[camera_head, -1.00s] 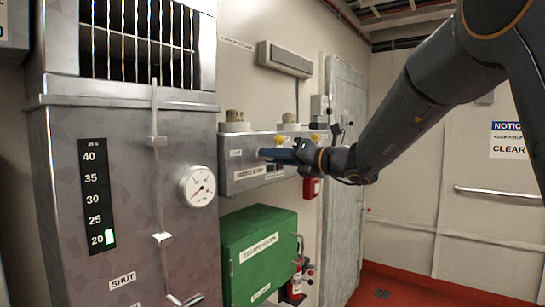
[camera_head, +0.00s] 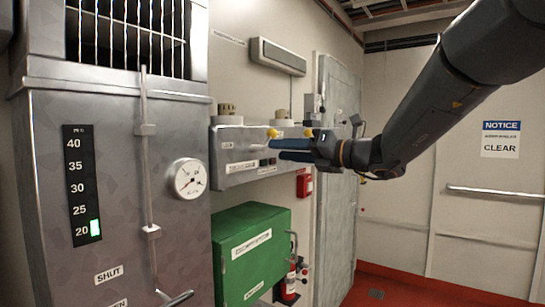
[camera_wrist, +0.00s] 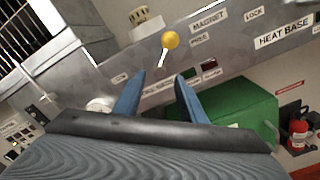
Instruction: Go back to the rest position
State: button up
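My gripper (camera_head: 275,150) has its two blue fingers apart with nothing between them. In the head view it is in front of the grey metal panel box (camera_head: 232,160) on the wall, pointing left. In the wrist view my gripper (camera_wrist: 160,77) points at the same panel face, which carries labels such as MAGNET and HEAT BASE. A yellow ball knob (camera_wrist: 170,40) on a pale stem shows just beyond the fingertips, apart from them. Two yellow knobs show in the head view, one at left (camera_head: 272,133) and one at right (camera_head: 308,133). Whether a finger touches the panel cannot be told.
A tall metal cabinet (camera_head: 120,190) with a gauge (camera_head: 190,178) and vertical rod stands at left. A green box (camera_head: 250,250) is below the panel, beside a red extinguisher (camera_head: 288,285). A grey door (camera_head: 335,200) is behind my arm. Floor at right looks clear.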

jog(key=shift+s+d, duration=0.35)
jog(key=shift+d, duration=0.15)
